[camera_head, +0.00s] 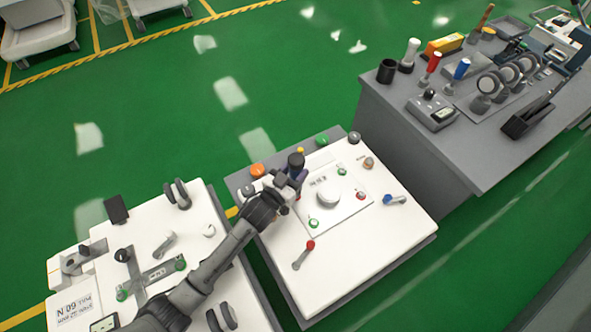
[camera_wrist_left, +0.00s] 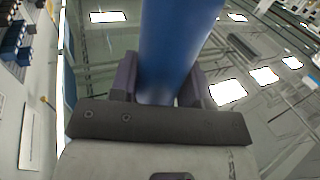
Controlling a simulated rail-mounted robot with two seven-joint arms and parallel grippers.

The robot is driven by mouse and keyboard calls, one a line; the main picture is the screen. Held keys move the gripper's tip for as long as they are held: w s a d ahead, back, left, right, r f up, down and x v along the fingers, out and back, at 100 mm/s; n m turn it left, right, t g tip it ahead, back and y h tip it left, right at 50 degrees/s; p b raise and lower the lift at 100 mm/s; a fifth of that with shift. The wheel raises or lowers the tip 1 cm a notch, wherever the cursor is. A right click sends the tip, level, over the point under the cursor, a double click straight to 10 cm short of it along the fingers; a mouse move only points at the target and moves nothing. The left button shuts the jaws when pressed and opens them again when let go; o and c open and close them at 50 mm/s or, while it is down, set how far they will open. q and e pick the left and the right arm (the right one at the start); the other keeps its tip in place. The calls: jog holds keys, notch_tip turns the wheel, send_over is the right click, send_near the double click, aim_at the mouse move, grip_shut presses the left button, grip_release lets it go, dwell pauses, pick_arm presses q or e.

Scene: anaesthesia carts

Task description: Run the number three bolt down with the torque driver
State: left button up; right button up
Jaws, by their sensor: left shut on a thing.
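My left gripper (camera_head: 291,183) is over the upper left part of the middle white cart. In the left wrist view its jaws (camera_wrist_left: 165,85) are shut on a thick blue cylinder (camera_wrist_left: 178,45), apparently the torque driver's handle. In the head view a dark knob-like end (camera_head: 296,160) stands above the jaws; the tool's lower end is hidden. To its right is a pale plate (camera_head: 325,218) with a round silver hub (camera_head: 327,195). Small fittings with green (camera_head: 342,170), red (camera_head: 361,196) and green (camera_head: 314,223) rings sit around the hub. Their numbers are unreadable. My right gripper is not in view.
A red-ended lever (camera_head: 304,255) and a blue-ended one (camera_head: 395,199) are on the cart top. Coloured knobs (camera_head: 257,170) line its far edge. Another white cart (camera_head: 150,215) is at left. A grey bench (camera_head: 470,135) at right carries tools and gauges. Green floor lies between.

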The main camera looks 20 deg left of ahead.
pick_arm(q)
jog(key=shift+f, duration=0.4)
dwell(0.4)
